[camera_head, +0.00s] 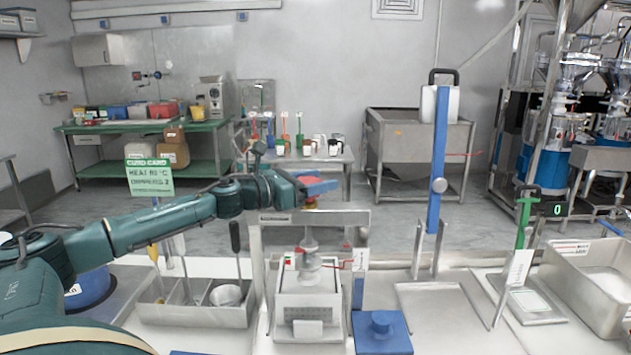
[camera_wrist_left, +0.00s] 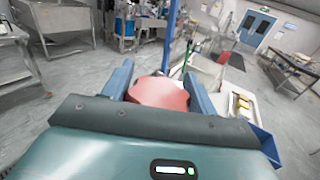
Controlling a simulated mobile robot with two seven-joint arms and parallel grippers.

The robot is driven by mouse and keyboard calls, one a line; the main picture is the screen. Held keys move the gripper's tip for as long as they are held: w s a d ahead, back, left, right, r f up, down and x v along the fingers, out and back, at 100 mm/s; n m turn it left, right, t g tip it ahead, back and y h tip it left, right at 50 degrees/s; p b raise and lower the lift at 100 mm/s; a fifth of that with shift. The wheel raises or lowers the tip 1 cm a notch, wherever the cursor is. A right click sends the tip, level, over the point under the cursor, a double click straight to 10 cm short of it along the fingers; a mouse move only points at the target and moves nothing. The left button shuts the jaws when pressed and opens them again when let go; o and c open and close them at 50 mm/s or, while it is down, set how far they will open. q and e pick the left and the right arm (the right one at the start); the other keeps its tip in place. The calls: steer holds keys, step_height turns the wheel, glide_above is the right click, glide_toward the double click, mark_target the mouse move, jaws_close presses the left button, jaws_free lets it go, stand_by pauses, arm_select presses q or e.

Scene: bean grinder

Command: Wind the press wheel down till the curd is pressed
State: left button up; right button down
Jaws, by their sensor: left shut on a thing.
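The press stands on the counter in front of me. Its metal crossbeam (camera_head: 345,217) spans above a screw (camera_head: 309,240) that runs down toward a white mould box (camera_head: 308,304). A red part (camera_head: 318,181), apparently the press wheel, sits above the crossbeam. My left gripper (camera_head: 320,188) reaches in from the left and is shut on this red part. In the left wrist view the red part (camera_wrist_left: 158,94) lies between the two blue fingers. The curd is hidden, so how far it is pressed cannot be seen. My right gripper does not show.
A divided metal tray (camera_head: 195,312) with tools stands left of the press. A blue block (camera_head: 382,335) lies right of it. A tall blue lever (camera_head: 437,165) and a green-handled stand (camera_head: 523,220) rise farther right. A metal basin (camera_head: 590,290) is at far right.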

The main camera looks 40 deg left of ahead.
arm_select(q)
steer(key=shift+m+h, duration=0.3)
steer(key=shift+h, duration=0.1)
steer(key=m+g+h, duration=0.1)
steer(key=h, duration=0.1)
steer(key=m+g+h, duration=0.2)
steer(key=shift+d+r+h, duration=0.1)
steer(key=shift+d+h, duration=0.1)
steer(key=shift+h, duration=0.1)
steer(key=shift+s+d+m+g+h+b, duration=0.15)
steer(key=shift+m+g+h+b, duration=0.15)
steer(key=shift+m+g+h, duration=0.65)
steer(key=shift+s+d+m+g+h+b, duration=0.15)
steer(key=shift+m+g+h+b, duration=0.15)
steer(key=shift+m+g+h, duration=0.65)
steer(key=shift+g, duration=0.3)
steer(key=o, duration=1)
steer(key=shift+a, duration=0.1)
